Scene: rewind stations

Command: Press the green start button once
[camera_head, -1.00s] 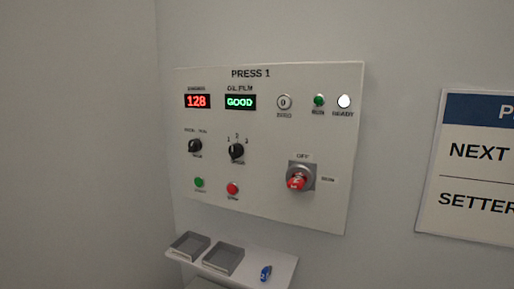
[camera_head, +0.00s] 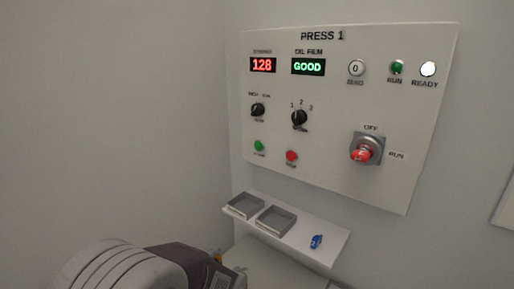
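The green start button (camera_head: 259,146) is at the lower left of the white PRESS 1 panel (camera_head: 330,165), left of a red button (camera_head: 291,156). Its small label is too blurred to read. Nothing touches the button. Part of my arm shows at the bottom left, below and left of the panel. No gripper fingertips can be made out.
The panel has a red 128 display (camera_head: 263,65), a green GOOD display (camera_head: 308,67), a green RUN lamp (camera_head: 397,67), a lit white READY lamp (camera_head: 428,69) and a red rotary switch (camera_head: 363,152). A shelf (camera_head: 322,259) below bears two grey trays and a blue object (camera_head: 316,241).

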